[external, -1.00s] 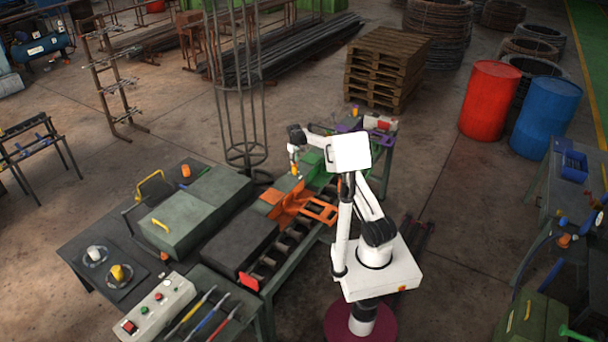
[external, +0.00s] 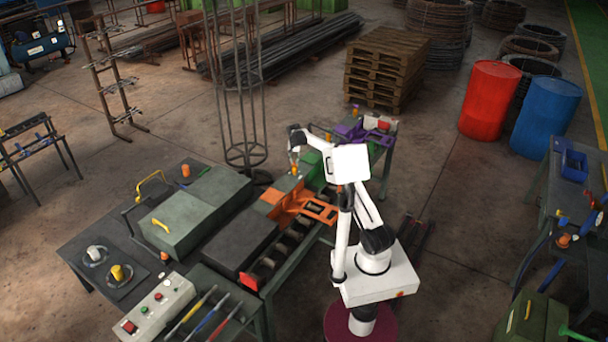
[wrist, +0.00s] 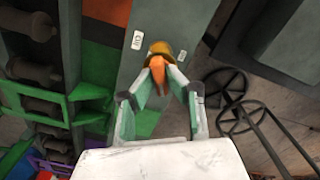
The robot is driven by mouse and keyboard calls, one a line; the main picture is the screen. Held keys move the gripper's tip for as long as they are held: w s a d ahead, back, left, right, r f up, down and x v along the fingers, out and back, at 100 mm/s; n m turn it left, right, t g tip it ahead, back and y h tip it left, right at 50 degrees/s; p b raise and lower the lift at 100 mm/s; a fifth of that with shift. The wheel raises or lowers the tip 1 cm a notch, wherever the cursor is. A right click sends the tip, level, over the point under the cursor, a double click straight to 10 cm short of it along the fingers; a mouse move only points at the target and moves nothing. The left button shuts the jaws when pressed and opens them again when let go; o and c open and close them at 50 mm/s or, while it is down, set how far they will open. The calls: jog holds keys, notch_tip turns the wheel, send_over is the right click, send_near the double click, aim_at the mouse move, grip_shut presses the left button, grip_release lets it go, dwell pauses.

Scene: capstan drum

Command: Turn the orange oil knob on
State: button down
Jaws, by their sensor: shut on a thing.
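The orange oil knob (wrist: 157,72) sits on a grey-green housing between two small white labels in the wrist view. Its brownish-yellow part shows just beyond my fingertips. My gripper (wrist: 161,68) is shut on the knob, with one finger on each side. In the external view my gripper (external: 295,167) is at the far part of the machine, beside the orange bracket. The knob is small there and its turn angle cannot be read. The left label (wrist: 137,39) and the right label (wrist: 181,50) are too small to read.
A green frame (wrist: 48,100) and dark rollers lie left of the housing in the wrist view. A dark handwheel (wrist: 225,90) and cage rods stand to the right. In the external view, the wire cage (external: 243,110) rises close behind my gripper. Open floor lies beyond.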

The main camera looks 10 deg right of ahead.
jog(key=m+b, duration=0.1)
jog(key=m, duration=0.4)
jog(key=shift+m, duration=0.3)
dwell(0.4)
jog(key=c, duration=1.7)
grip_release()
jog(key=shift+c, duration=0.2)
jog(key=shift+r, duration=0.1)
notch_tip(320, 180, up, 12)
